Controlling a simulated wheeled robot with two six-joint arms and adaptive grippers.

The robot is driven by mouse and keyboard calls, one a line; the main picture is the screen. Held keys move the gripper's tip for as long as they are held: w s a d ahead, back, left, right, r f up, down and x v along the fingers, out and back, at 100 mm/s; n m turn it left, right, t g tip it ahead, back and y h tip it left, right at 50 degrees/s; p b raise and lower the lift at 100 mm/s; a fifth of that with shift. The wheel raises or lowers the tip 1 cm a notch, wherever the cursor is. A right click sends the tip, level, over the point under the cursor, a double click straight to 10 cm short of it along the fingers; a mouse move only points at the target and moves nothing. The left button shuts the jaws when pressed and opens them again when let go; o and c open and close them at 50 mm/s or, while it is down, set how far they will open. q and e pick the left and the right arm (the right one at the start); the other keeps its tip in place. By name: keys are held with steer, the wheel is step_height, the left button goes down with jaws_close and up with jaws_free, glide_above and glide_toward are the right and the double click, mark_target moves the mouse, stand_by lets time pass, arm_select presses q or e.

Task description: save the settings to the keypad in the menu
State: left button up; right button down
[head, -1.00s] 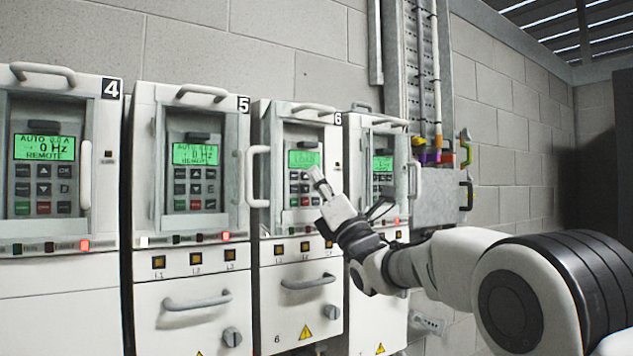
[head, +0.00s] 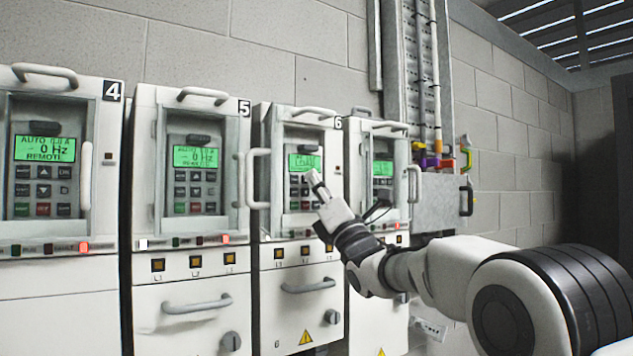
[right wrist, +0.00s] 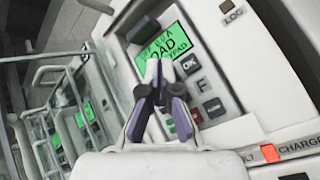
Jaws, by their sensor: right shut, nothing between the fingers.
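Drive 6 (head: 272,225) has its hinged cover open, and its keypad (head: 296,192) with a lit green screen (head: 299,161) is uncovered. My right gripper (head: 314,178) is shut and empty, its tips in front of the keypad just below the screen. In the right wrist view the shut fingertips (right wrist: 158,68) overlap the lower part of the green screen (right wrist: 168,42), which partly reads "OAD" and "YPAD". The OK key (right wrist: 190,64) shows just right of the tips. The fingers hide several other keys. Whether the tips touch the keypad, I cannot tell. My left gripper is not in view.
Drives 4 (head: 60,270) and 5 (head: 190,262) stand to the left, both with lit green screens. Another drive (head: 378,245) stands right of drive 6. Cover handles (head: 257,178) stick out beside the keypads. A grey box (head: 445,205) hangs further right.

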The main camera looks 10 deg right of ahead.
steer(key=shift+w+a+r, duration=0.1)
steer(key=shift+w, duration=0.2)
stand_by(0.5)
stand_by(0.4)
steer(key=shift+s+f+b, duration=0.25)
steer(key=shift+s+b, duration=0.05)
steer(key=shift+b, duration=0.2)
steer(key=shift+s+b, duration=0.3)
steer(key=shift+b, duration=0.2)
steer(key=shift+s+d+r, duration=0.15)
steer(key=shift+d, duration=0.05)
